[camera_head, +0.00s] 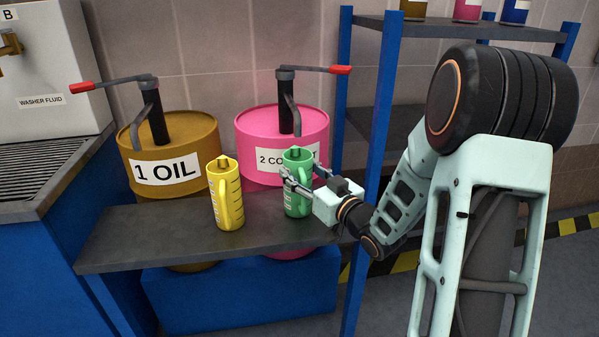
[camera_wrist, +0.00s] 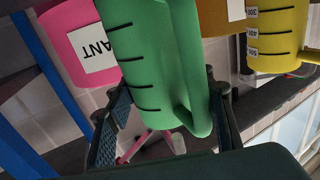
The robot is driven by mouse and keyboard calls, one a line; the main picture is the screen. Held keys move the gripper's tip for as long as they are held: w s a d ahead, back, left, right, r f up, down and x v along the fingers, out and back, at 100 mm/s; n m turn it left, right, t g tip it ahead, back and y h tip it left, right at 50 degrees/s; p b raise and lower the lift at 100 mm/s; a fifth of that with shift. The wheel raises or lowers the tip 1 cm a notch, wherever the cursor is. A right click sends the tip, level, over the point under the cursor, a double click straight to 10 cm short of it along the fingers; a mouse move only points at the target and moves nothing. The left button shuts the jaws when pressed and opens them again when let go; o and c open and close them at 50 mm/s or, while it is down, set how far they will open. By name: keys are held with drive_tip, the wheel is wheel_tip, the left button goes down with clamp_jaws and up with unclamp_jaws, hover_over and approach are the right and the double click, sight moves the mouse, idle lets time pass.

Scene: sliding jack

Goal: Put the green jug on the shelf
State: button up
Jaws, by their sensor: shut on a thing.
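The green jug (camera_head: 297,182) stands upright at the right part of the grey bench, in front of the pink drum. My gripper (camera_head: 299,180) reaches it from the right, with its fingers shut around the jug's body. In the wrist view the green jug (camera_wrist: 150,60) fills the middle between my two fingers, with its black level marks showing. The shelf (camera_head: 385,125) is a blue-framed rack with dark boards at the right. My arm hides part of its middle board.
A yellow jug (camera_head: 226,195) stands left on the grey bench (camera_head: 150,240). Behind are a brown oil drum (camera_head: 190,135) and a pink drum (camera_head: 262,122), both with pump handles. The shelf's top board (camera_head: 465,27) carries several containers. A blue rack post (camera_head: 380,100) stands close to my gripper.

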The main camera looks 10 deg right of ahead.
drive_tip(key=o, duration=1.6)
drive_tip(key=shift+f, duration=0.1)
drive_tip(key=shift+r, duration=0.2)
drive_tip(key=p+v, duration=0.1)
drive_tip(key=v, duration=1.1)
drive_tip(key=shift+f+p, duration=0.1)
drive_tip(key=shift+p, duration=0.3)
